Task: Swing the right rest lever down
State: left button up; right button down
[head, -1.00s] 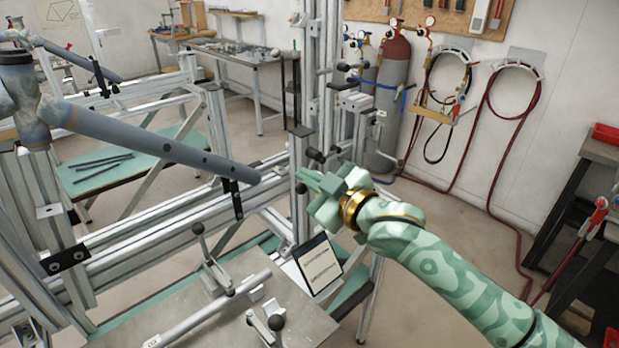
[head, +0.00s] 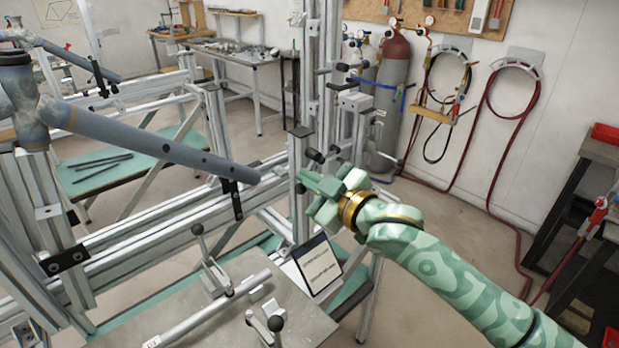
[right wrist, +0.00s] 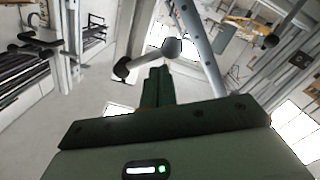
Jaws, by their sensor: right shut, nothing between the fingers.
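My right gripper (head: 308,183) is shut and empty, beside the upright aluminium post at the right end of the jig. A short lever with a dark knob (head: 315,155) sticks out from this post just above the fingers. In the right wrist view the shut fingers (right wrist: 157,84) point at a lever bar with a rounded grey end (right wrist: 172,47) and a black end (right wrist: 121,68). The fingertips are very close to the bar; I cannot tell whether they touch. My left gripper is not in view.
A grey-blue frame tube (head: 160,145) runs across the jig, ending left of my gripper. Gas cylinders (head: 390,100) stand behind. The floor at right is partly free.

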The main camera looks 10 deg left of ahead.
jog(key=shift+w+d+f+n+p, duration=0.15)
jog(key=shift+f+n, duration=0.1)
jog(key=shift+n, duration=0.3)
jog(key=shift+w+f+n+p, duration=0.1)
jog(key=shift+f+n+p, duration=0.1)
jog(key=shift+n, duration=0.35)
jog(key=shift+w+d+f+n+t+p, duration=0.1)
jog(key=shift+w+d+f+n+t, duration=0.15)
jog(key=shift+n, duration=0.75)
jog(key=shift+w+d+f+n+p, duration=0.15)
jog(key=shift+w+f+n, duration=0.2)
jog(key=shift+n, duration=0.65)
jog(key=shift+w+d+f+n+t+p, duration=0.15)
jog(key=shift+f+n, duration=0.2)
jog(key=shift+n, duration=0.65)
jog(key=shift+d+n, duration=0.15)
jog(key=shift+n, duration=0.15)
